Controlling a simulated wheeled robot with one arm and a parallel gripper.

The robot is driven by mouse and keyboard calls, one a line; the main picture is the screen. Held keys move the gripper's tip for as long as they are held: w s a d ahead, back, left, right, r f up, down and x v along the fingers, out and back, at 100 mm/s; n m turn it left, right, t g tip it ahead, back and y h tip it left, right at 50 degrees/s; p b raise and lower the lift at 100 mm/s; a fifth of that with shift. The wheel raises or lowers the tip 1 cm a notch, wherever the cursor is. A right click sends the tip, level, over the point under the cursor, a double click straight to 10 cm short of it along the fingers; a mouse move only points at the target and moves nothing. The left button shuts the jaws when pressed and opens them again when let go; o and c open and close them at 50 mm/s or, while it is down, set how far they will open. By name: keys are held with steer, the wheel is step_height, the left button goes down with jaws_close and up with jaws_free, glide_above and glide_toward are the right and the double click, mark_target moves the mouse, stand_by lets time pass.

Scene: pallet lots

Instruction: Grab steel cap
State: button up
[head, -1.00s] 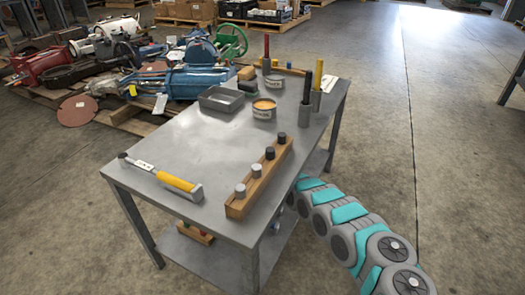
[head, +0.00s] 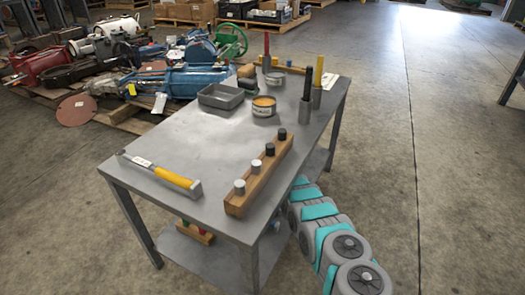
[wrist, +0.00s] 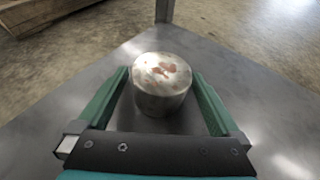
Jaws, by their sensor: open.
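A steel cap (wrist: 162,88), a short silver cylinder with reddish-brown smudges on its top, stands upright on a grey metal surface (wrist: 265,130) in the wrist view. My gripper (wrist: 160,74) is open, with one green finger on each side of the cap. A narrow gap seems to show at each side; whether a finger touches it is hard to tell. My gripper and this cap do not show in the head view, where my arm passes beside the table's right side, low down.
Floor to the right is open.

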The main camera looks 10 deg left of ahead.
steer(key=shift+w, duration=0.1)
steer(key=shift+c, duration=0.2)
steer(key=c, duration=1.5)
steer(key=shift+c, duration=0.2)
steer(key=shift+r, duration=0.1)
